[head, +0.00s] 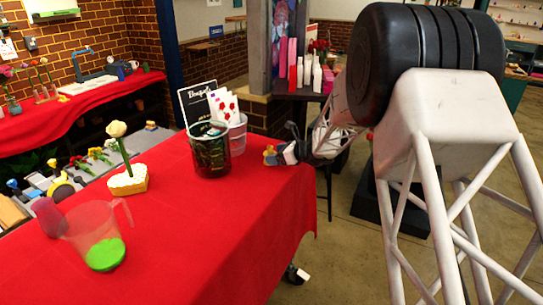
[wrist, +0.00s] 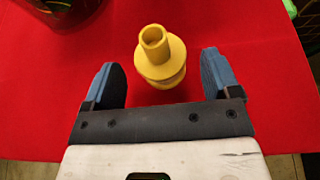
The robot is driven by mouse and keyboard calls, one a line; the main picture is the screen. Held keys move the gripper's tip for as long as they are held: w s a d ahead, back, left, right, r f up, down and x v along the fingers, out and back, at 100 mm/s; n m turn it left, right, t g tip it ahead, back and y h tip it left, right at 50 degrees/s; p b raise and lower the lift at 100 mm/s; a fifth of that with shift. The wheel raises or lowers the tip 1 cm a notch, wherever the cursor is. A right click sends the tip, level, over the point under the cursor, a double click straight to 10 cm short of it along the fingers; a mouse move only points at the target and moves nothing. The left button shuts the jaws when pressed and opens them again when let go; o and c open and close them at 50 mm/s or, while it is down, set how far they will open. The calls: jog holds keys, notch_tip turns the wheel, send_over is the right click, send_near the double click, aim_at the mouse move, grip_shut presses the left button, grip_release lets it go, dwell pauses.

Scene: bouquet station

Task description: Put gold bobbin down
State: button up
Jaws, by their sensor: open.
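The gold bobbin (wrist: 161,55) stands on the red-covered table, between and slightly beyond my fingertips in the wrist view. It shows as a small yellow shape (head: 270,154) near the table's right edge in the head view. My gripper (wrist: 162,85) is open, with one blue-padded finger on each side of the bobbin and a visible gap to both. In the head view my gripper (head: 279,154) is small and reaches in from the right at the table's edge.
A dark glass container (head: 211,155) stands just left of the bobbin, with a clear container of cards (head: 238,135) behind it. A clear jug with green contents (head: 103,240) and a flower in a yellow-white base (head: 128,181) stand further left. The red table (head: 215,235) is bare in front.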

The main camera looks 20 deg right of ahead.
jog(key=v, duration=0.9)
dwell(0.4)
jog(key=s+a+r+n+g+h, duration=0.1)
jog(key=s+a+r+n+g, duration=0.1)
jog(key=s+a+r+n, duration=0.3)
jog(key=s+a+r+n+g+h, duration=0.1)
jog(key=s+a+r+n+g, duration=0.15)
jog(key=s+a, duration=0.4)
jog(key=s+a+r+n+g, duration=0.25)
jog(key=s+n, duration=0.25)
jog(key=s, duration=0.3)
jog(key=s+a+r+n+h, duration=0.1)
jog(key=s+n+h, duration=0.3)
jog(key=s, duration=0.9)
jog(key=s+a+r+n+h, duration=0.1)
jog(key=s+n+h, duration=0.2)
jog(key=s+n, duration=0.7)
jog(key=s, duration=0.3)
jog(key=shift+s+r+h, duration=0.15)
jog(key=shift+r+h, duration=0.25)
jog(key=shift+a, duration=0.15)
